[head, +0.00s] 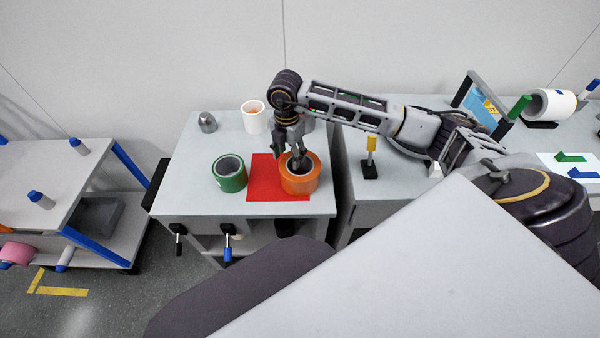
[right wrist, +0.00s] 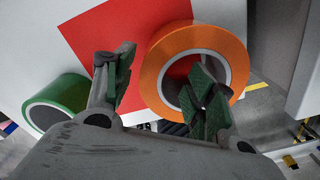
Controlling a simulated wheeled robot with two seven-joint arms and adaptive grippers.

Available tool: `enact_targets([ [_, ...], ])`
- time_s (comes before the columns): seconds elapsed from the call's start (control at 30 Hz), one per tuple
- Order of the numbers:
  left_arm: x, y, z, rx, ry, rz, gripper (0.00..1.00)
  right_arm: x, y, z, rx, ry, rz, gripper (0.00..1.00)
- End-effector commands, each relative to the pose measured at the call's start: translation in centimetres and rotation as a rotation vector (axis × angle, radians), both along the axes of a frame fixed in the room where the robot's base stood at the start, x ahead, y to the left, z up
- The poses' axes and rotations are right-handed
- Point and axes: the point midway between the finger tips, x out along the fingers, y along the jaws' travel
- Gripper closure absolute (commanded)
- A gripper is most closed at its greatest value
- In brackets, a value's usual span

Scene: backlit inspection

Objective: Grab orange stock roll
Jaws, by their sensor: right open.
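The orange stock roll (head: 300,184) stands on its end at the right edge of a red mat (head: 265,196) on the middle table. My right gripper (head: 290,160) is over the roll's left rim, pointing down. In the right wrist view its two green-padded fingers (right wrist: 160,90) are apart, one left of the orange roll (right wrist: 165,58) over the red mat (right wrist: 105,35) and the other over the roll's hole. The left wall of the roll lies between them. Whether the fingers touch it I cannot tell. My left gripper is not in view.
A green roll (head: 230,184) stands left of the mat, also in the right wrist view (right wrist: 62,98). A white roll (head: 254,124) and a grey metal piece (head: 207,122) stand at the back. A yellow-topped post (head: 370,158) stands on the right table.

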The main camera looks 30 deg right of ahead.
Motion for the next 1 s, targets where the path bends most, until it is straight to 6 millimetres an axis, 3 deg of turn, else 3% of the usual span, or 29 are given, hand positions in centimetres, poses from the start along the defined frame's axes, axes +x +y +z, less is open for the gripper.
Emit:
enact_targets([
  [0.17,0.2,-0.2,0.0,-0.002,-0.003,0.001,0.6,0.0,0.0,-1.3,0.001,-0.001,0.0,0.44],
  [0.67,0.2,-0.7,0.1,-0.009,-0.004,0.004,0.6,0.1,0.1,-1.9,0.001,0.0,0.0,0.44],
  [1.0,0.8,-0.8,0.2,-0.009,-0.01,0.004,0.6,0.5,0.3,-5.4,0.001,0.0,-0.001,0.44],
])
